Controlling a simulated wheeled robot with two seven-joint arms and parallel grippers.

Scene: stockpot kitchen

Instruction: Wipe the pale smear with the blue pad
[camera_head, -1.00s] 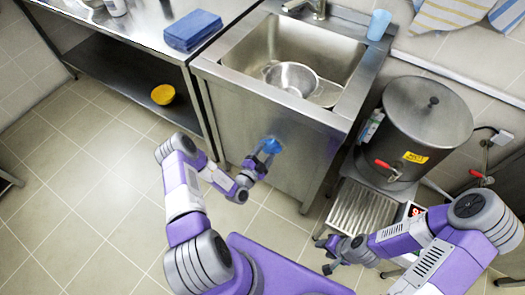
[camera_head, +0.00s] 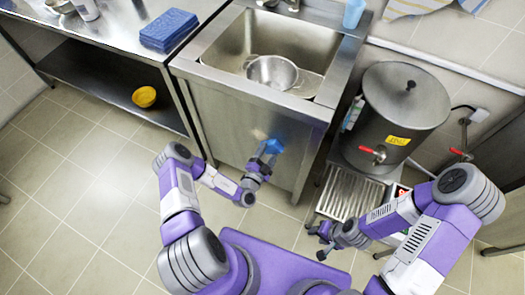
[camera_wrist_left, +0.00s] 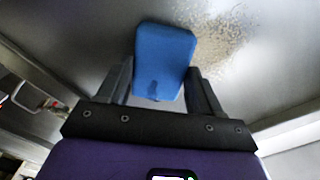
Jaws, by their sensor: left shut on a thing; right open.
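My left gripper (camera_head: 262,164) is shut on the blue pad (camera_head: 266,150) and holds it at the steel front panel of the sink unit. In the left wrist view the pad (camera_wrist_left: 165,55) stands upright between the two fingers. The pale smear (camera_wrist_left: 217,42) is a speckled beige patch on the panel, just right of the pad there, and the pad may hide part of it. In the head view the smear (camera_head: 257,134) shows faintly at the pad's upper left. I cannot tell whether the pad touches the panel. My right gripper (camera_head: 323,242) is open and empty, low beside the drip grate.
A large steel boiler (camera_head: 400,115) with red-handled taps stands to the right above a drip grate (camera_head: 347,198). A folded blue stack (camera_head: 168,31) lies on the left counter, a yellow bowl (camera_head: 144,97) on its lower shelf.

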